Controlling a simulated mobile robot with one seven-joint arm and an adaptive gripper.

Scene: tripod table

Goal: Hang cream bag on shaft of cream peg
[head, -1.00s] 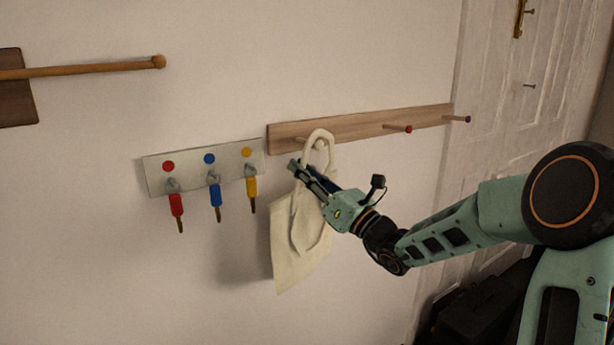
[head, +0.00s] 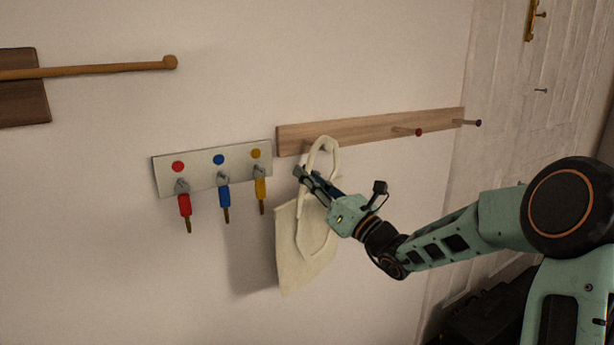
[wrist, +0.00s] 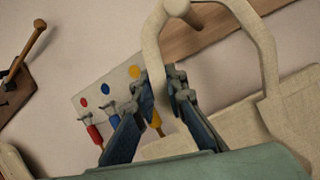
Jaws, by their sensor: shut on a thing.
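The cream bag (head: 303,262) hangs from my gripper (head: 303,172), which is shut on one side of its handle. In the wrist view, my gripper (wrist: 163,78) pinches the left strand of the handle (wrist: 268,80). The handle's loop stands upright above the fingers. The cream peg (wrist: 180,8) shows at the top of the wrist view, inside the loop's outline. In the head view the loop lies in front of the left end of the wooden rail (head: 370,131) and mostly hides the peg. I cannot tell whether the loop is around the shaft.
Left of the bag is a pale board (head: 200,172) with red, blue and yellow hanging tools. The rail's red peg (head: 418,132) and dark peg (head: 478,123) stick out to the right. A wooden rod (head: 110,69) juts out at upper left. A door (head: 515,110) is at right.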

